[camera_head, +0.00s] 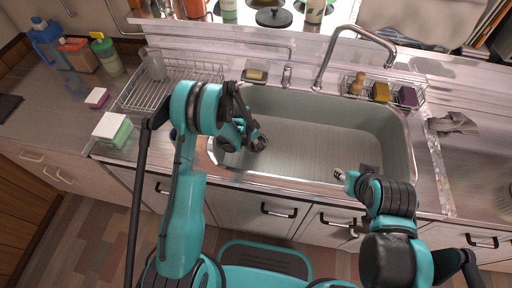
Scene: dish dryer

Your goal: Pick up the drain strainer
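A small round metallic piece (262,143), which looks like the drain strainer, is at the left end of the sink basin (310,138). My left gripper (248,134) is down inside the left part of the basin, right beside this piece and partly covering it. I cannot tell whether its fingers touch the piece or whether they are open. My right gripper (342,176) is at the front edge of the sink, right of centre, away from the strainer. Its fingers are too small and partly hidden to tell open from shut.
A faucet (340,48) arches over the back of the basin. A wire dish rack (150,92) stands left of the sink, with sponges (112,128) near it. A caddy with a brush and sponges (382,92) sits at back right. The basin's middle is clear.

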